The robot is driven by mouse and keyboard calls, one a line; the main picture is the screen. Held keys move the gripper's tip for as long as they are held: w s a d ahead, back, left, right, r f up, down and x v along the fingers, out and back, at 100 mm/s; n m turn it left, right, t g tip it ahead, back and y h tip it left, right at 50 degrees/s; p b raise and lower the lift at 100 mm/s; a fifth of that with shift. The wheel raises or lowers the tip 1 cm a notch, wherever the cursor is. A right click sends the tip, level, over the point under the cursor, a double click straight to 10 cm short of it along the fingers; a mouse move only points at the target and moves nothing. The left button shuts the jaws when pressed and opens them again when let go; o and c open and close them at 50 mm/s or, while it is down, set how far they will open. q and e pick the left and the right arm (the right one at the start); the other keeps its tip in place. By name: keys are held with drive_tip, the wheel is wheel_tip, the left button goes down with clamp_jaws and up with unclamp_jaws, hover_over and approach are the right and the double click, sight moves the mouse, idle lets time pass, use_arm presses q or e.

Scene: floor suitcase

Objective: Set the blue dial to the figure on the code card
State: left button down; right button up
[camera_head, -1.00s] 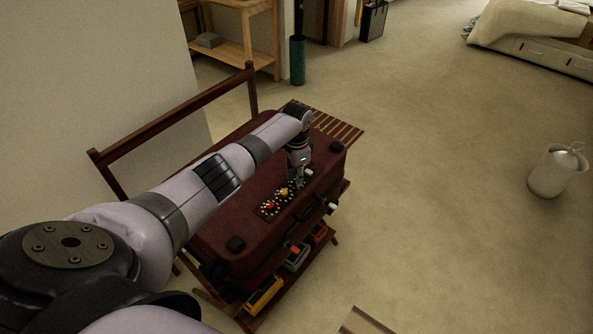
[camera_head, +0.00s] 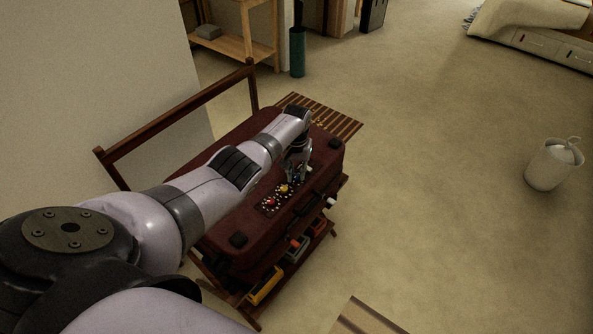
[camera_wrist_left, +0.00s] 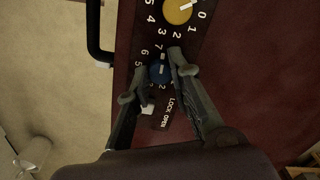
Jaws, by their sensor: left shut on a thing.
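The maroon suitcase (camera_head: 225,215) lies flat on a wooden rack. On its top is a dark dial panel with a red dial (camera_head: 270,202), a yellow dial (camera_head: 283,188) and a blue dial. In the left wrist view, the blue dial (camera_wrist_left: 160,71) sits between the fingers of my left gripper (camera_wrist_left: 158,82), beside the yellow dial (camera_wrist_left: 178,10). My left gripper also shows in the head view (camera_head: 296,180), pointing down and shut on the blue dial. Fingers partly hide the dial's figures. I cannot make out a code card. My right gripper is out of view.
A white slider (camera_wrist_left: 122,122) by the "LOCK OPEN" label sits close to the fingers. The suitcase handle (camera_wrist_left: 94,30) stands off its edge. Coloured bins (camera_head: 266,286) are on the rack below. A white container (camera_head: 553,165) stands right on open carpet.

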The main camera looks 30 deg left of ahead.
sight(296, 175)
use_arm(q)
drive_tip(key=shift+w+r+n, duration=0.1)
drive_tip(key=shift+n, duration=1.1)
drive_tip(key=c, duration=1.8)
unclamp_jaws()
drive_tip(key=shift+a, duration=0.1)
drive_tip(key=shift+o, duration=0.5)
wheel_tip(296, 175, up, 12)
